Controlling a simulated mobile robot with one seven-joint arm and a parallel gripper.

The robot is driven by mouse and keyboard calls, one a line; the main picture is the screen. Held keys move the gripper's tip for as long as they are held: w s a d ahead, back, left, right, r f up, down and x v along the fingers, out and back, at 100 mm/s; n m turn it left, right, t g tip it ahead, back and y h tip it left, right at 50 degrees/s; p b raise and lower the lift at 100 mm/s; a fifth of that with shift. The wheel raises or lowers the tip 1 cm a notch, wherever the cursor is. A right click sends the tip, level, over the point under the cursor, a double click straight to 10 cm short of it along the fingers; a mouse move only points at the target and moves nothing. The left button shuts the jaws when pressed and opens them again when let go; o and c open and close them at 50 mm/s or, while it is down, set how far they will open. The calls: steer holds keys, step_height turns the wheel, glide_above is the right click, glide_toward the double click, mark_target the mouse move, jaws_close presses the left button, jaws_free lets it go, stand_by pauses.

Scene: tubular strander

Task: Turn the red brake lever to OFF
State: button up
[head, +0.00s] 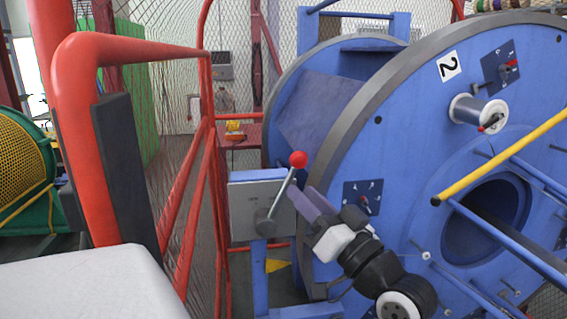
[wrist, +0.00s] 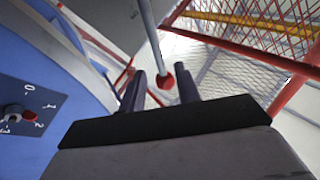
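The brake lever is a grey rod (head: 281,194) with a red ball knob (head: 298,159). It rises from a pivot on a grey box (head: 245,218) and tilts up to the right. No OFF label is readable. My gripper (head: 306,200) is right of the rod, its fingertips below the knob in the head view. In the wrist view, my gripper (wrist: 160,90) is open, with its two dark fingers apart. The red knob (wrist: 166,80) shows in the gap between them, nearer the right finger, with the rod (wrist: 151,38) running up. I cannot tell whether anything touches.
A big blue strander disc (head: 400,140) fills the right side, with a small dial plate (head: 350,188) beside my gripper. The dial also shows in the wrist view (wrist: 35,103). A red guard rail (head: 180,205) stands left of the box. A yellow bar (head: 500,157) crosses at right.

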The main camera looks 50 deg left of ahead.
mark_target(281, 191)
steer(key=p+x, duration=0.2)
steer(key=x, duration=0.5)
steer(key=shift+a, duration=0.15)
jaws_close()
